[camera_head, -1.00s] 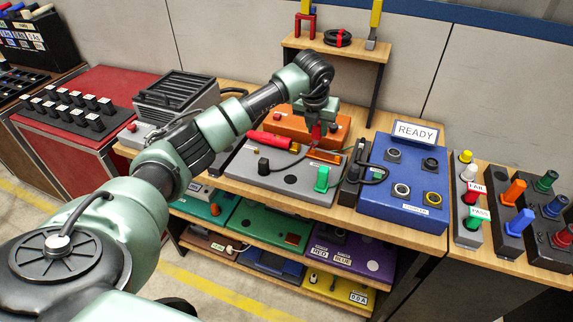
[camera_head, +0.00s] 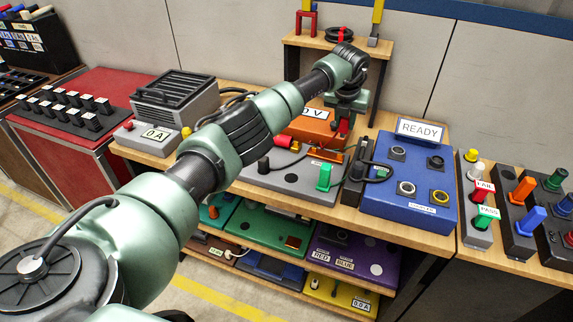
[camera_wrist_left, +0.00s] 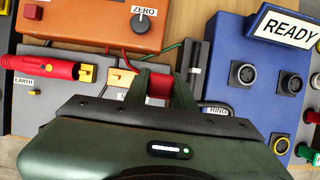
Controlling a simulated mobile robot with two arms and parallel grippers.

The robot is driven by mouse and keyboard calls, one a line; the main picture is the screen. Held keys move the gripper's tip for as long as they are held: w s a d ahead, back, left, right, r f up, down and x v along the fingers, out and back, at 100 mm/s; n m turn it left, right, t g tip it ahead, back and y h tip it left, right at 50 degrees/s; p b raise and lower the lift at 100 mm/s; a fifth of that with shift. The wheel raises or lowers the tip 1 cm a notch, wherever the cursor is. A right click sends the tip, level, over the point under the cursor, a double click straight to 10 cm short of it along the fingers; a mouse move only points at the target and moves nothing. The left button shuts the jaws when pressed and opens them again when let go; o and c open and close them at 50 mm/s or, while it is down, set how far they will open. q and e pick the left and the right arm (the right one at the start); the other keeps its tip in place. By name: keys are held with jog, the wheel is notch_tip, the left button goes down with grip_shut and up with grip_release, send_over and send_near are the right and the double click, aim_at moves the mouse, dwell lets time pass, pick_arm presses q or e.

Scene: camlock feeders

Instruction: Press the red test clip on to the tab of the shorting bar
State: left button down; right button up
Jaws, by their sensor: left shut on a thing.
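My left gripper (camera_head: 343,127) is shut on the red test clip (camera_wrist_left: 158,86). Only a small red part of the clip shows between the fingers in the left wrist view; the rest is hidden. The gripper stands above the back right part of the grey panel, beside the orange meter (camera_head: 299,127). A copper-coloured piece, apparently the shorting bar (camera_wrist_left: 119,78), sits on the panel left of the fingers and is partly hidden by them. I cannot tell whether the clip touches its tab. My right gripper is not in view.
A red handle with a brass end (camera_wrist_left: 46,68) lies on the grey panel (camera_head: 287,180) near the EARTH label. A green post (camera_head: 324,177) stands at the panel's front. A black upright part (camera_head: 357,172) and the blue READY box (camera_head: 410,180) stand to the right.

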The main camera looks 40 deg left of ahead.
aim_at(343, 133)
pick_arm(q)
jog(key=shift+f, duration=0.1)
dwell(0.3)
jog(key=shift+f+b, duration=1.75)
jog(key=shift+f, duration=0.95)
jog(key=shift+s+f+b, duration=0.1)
jog(key=shift+f+b, duration=0.75)
jog(key=shift+f, duration=0.35)
jog(key=shift+f, duration=0.2)
jog(key=c, duration=1.1)
grip_release()
jog(key=shift+d+r, duration=0.1)
jog(key=shift+r, duration=0.05)
